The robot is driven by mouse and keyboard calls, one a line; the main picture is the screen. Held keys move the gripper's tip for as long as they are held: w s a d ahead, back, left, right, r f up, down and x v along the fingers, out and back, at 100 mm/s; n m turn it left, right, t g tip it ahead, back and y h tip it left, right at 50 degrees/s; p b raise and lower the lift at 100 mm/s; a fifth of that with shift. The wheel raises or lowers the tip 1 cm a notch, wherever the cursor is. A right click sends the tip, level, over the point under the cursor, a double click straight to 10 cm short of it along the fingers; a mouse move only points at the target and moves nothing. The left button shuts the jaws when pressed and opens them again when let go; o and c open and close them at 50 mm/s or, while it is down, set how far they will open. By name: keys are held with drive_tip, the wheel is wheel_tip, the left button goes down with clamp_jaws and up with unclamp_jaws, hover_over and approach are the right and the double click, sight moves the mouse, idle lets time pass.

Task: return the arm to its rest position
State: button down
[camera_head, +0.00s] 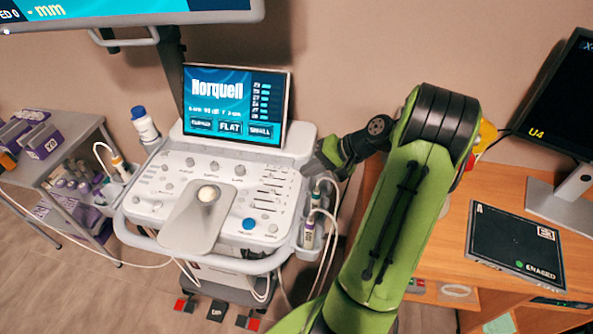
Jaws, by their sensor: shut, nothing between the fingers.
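My green arm (400,215) rises from the bottom of the view and bends at a black-banded joint near the wall. Its wrist reaches left from there. My gripper (313,168) is at the end, small and dark, at the right edge of the ultrasound console (160,190). It looks shut and empty. I cannot tell whether it touches the console. The arm hides part of the desk and the floor between desk and console.
The console's screen (234,103) stands just left of my gripper, with probes (308,232) and cables below it. A desk (450,240) with a black pad (515,245) and monitor (563,100) is right. A cart (55,165) stands left; a large display (130,12) hangs above.

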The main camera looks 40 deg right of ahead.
drive_tip(key=shift+s+d+r, duration=0.25)
drive_tip(key=shift+s+r, duration=0.1)
drive_tip(key=shift+r, duration=0.15)
drive_tip(key=shift+a, duration=0.1)
drive_tip(key=a+r+n+g+h+p, duration=0.1)
drive_tip(key=a+r+n+g+h, duration=0.15)
drive_tip(key=a+r, duration=0.4)
drive_tip(key=a+r+n+g+h+p, duration=0.1)
drive_tip(key=a+r+n, duration=0.2)
drive_tip(key=a, duration=0.6)
drive_tip(key=s+a+r+n+t+h+p, duration=0.1)
drive_tip(key=s+a+r+n, duration=0.1)
drive_tip(key=s, duration=0.5)
drive_tip(key=s+a+r+n+h+p, duration=0.1)
drive_tip(key=s+a+r+n, duration=0.2)
drive_tip(key=s+a, duration=0.3)
drive_tip(key=shift+s+r+t, duration=0.35)
drive_tip(key=shift+s+r, duration=0.45)
drive_tip(key=shift+s, duration=0.3)
